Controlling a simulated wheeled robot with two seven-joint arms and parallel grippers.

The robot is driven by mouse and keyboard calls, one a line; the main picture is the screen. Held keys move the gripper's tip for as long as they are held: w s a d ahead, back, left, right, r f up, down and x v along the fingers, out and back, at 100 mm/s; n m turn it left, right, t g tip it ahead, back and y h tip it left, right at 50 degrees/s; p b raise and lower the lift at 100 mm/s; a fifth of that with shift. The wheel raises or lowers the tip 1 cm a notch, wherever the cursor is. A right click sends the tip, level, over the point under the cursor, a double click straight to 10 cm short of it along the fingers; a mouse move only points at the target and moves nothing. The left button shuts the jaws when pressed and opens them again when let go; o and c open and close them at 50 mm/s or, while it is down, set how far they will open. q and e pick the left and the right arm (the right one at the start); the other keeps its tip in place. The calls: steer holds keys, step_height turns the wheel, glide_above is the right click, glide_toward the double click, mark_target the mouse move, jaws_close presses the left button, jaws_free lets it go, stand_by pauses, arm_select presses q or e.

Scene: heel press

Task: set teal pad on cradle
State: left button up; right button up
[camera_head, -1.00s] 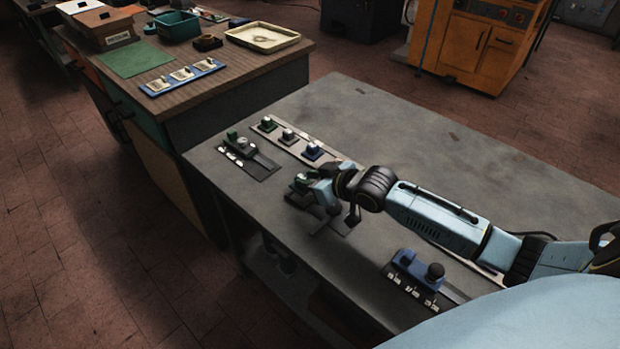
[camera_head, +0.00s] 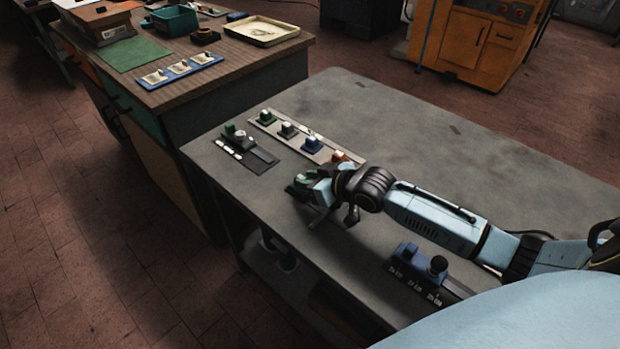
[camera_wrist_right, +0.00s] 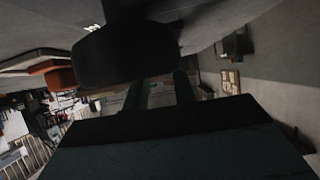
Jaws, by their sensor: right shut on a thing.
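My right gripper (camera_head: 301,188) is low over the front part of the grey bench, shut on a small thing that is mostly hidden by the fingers. A dark greenish edge shows at the fingertips, but I cannot make out its full shape. Under and beside the gripper, only a bit of a grey fixture shows; I cannot tell whether it is the cradle or whether the held thing touches it. The right wrist view is dark and shows mostly the gripper's own body. My left gripper is not in view.
On the grey bench (camera_head: 470,180), a metal rail (camera_head: 268,124) with green, grey, blue and orange blocks lies behind the gripper. A dark green-topped fixture (camera_head: 238,136) stands left, a blue one (camera_head: 410,256) right. The bench's back right is clear.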

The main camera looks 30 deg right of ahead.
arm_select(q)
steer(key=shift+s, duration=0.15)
arm_select(e)
steer(key=shift+f, duration=0.2)
steer(key=o, duration=1.1)
steer(key=shift+c, duration=0.2)
steer(key=shift+s, duration=0.1)
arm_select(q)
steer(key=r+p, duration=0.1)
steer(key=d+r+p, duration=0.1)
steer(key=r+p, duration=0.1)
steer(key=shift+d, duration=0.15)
arm_select(e)
steer(key=v, duration=1.3)
steer(key=shift+d+r, duration=0.1)
